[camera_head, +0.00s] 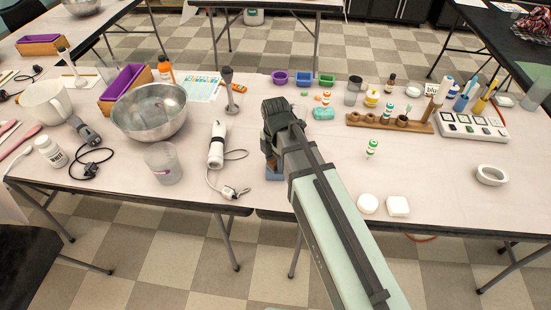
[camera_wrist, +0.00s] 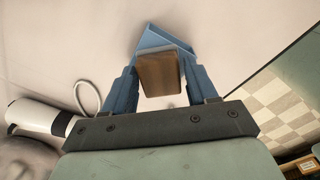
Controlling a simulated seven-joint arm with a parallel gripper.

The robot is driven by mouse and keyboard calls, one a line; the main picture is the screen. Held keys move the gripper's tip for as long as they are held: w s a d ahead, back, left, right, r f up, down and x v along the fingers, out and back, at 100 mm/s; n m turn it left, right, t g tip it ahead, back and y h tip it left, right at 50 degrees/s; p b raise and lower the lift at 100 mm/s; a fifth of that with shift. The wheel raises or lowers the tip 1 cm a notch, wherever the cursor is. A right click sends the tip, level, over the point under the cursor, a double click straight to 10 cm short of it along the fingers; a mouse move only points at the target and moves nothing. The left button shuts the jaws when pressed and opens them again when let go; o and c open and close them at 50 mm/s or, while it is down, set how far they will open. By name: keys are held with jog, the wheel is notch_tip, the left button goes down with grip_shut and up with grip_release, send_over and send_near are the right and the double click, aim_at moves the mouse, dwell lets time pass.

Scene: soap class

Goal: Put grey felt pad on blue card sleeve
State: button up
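A brown block (camera_wrist: 160,73) with a lighter top edge sits between my gripper's blue fingers (camera_wrist: 160,84) in the wrist view. The fingers appear to press on its two sides. My arm covers part of both. I cannot make out a grey felt pad. Whether block and blue piece touch is unclear.
A white cylindrical device (camera_head: 217,145) with a cord lies left of my gripper. A metal bowl (camera_head: 150,111) stands farther left. Small purple, blue and green bins (camera_head: 303,78) are behind. White pieces (camera_head: 398,206) lie to the right. The table's front edge is close.

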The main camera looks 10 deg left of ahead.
aim_at(275, 160)
jog(key=shift+o, duration=1.4)
notch_tip(275, 160, up, 12)
jog(key=shift+r, duration=0.2)
